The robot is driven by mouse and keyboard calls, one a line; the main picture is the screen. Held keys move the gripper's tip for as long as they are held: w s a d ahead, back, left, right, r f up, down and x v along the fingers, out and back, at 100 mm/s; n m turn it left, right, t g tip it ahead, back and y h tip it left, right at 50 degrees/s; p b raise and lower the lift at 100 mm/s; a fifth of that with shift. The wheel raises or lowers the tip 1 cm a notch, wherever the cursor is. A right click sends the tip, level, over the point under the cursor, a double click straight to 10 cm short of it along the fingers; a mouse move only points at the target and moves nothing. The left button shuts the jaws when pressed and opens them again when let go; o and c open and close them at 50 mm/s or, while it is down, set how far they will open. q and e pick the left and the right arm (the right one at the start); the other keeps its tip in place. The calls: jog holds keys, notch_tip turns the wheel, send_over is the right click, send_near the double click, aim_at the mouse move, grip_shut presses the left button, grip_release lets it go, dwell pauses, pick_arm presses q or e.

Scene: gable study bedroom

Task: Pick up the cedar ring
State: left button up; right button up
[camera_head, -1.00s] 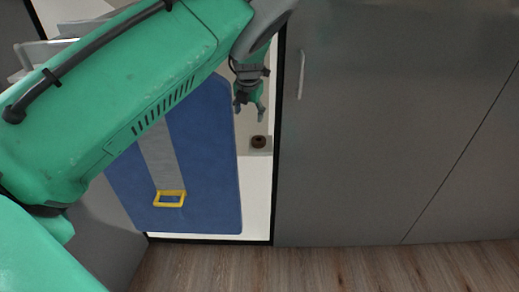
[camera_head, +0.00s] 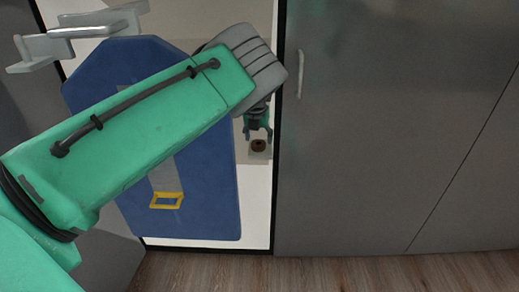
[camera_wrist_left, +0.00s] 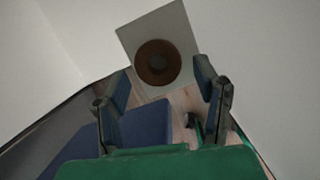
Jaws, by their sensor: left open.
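The cedar ring (camera_head: 258,146) is a small dark brown ring lying on a pale square plate (camera_head: 262,155) inside the open cabinet. In the left wrist view the ring (camera_wrist_left: 157,62) lies flat on the grey plate (camera_wrist_left: 130,38), just beyond the fingertips. My left gripper (camera_head: 258,134) points down over the ring, its fingers apart. In the left wrist view the left gripper (camera_wrist_left: 162,88) is open and empty, with the ring ahead of the gap between its fingers. I cannot tell whether the fingers touch the plate. My right gripper is not in view.
A blue board (camera_head: 212,190) with a grey stripe and a yellow rectangular frame (camera_head: 166,200) stands left of the ring, partly behind my left arm. A closed grey cabinet door (camera_head: 390,130) with a handle (camera_head: 300,74) is to the right. Wooden floor (camera_head: 330,275) is clear in front.

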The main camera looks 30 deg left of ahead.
aim_at(259, 143)
pick_arm(q)
jog(key=x, duration=0.3)
jog(key=shift+s+b, duration=0.15)
jog(key=shift+b, duration=0.15)
jog(key=shift+a+f, duration=0.1)
jog(key=shift+f, duration=0.15)
jog(key=shift+a, duration=0.2)
jog(key=shift+d, duration=0.1)
jog(key=c, duration=0.7)
jog(key=shift+d+r, duration=0.1)
